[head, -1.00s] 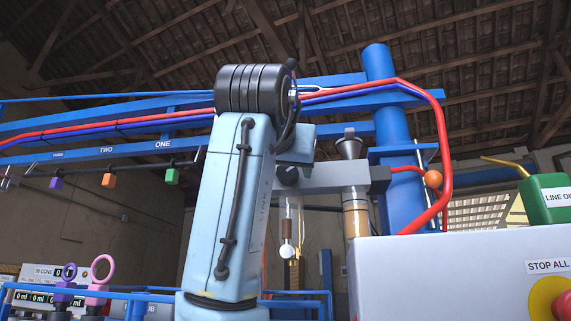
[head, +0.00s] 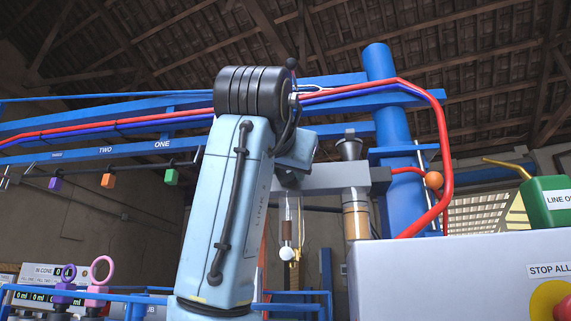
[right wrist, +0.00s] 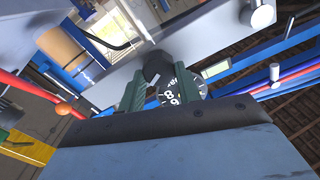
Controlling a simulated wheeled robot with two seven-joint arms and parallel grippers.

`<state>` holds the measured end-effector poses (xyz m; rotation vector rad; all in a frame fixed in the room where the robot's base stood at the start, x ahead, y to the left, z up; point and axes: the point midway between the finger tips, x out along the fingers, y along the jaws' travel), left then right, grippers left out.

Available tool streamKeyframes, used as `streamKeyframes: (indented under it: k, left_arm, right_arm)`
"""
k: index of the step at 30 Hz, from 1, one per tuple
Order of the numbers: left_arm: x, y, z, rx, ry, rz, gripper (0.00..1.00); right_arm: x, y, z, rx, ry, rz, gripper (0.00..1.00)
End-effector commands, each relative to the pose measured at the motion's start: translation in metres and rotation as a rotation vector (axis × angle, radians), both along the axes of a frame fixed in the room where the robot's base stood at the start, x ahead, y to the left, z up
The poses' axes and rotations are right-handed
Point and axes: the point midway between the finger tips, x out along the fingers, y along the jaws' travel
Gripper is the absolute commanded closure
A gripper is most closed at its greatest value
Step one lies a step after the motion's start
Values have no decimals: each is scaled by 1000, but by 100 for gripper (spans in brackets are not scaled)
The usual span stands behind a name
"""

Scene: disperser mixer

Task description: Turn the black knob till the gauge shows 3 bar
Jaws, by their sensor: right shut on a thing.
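In the right wrist view the black knob (right wrist: 157,66) sits between the green fingers of my right gripper (right wrist: 160,80), which is shut on it. The gauge (right wrist: 182,88) has a black dial with white numerals, and it lies close by the right finger. My gripper's body and a finger cover part of the dial, and I cannot read the pressure. In the head view my right arm stands in front of the grey block (head: 345,178), and its blue wrist part reaches to the block. The fingers and gauge are hidden there. My left gripper is not in view.
Red piping (head: 444,150) runs past the blue post (head: 380,90). A grey cabinet (head: 440,275) fills the lower right.

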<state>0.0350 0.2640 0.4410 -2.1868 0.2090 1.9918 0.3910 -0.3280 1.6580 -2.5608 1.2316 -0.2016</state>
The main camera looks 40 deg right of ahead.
Motion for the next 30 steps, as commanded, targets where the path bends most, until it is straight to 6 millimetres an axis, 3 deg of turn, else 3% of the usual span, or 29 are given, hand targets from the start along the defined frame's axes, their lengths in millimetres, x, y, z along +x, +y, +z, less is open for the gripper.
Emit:
streamKeyframes:
  k: [11,30]
  left_arm:
    - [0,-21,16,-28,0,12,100]
    - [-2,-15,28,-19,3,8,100]
  right_arm:
    - [-1,0,1,186,-232,2,89]
    - [-2,-1,-1,340,-426,0,89]
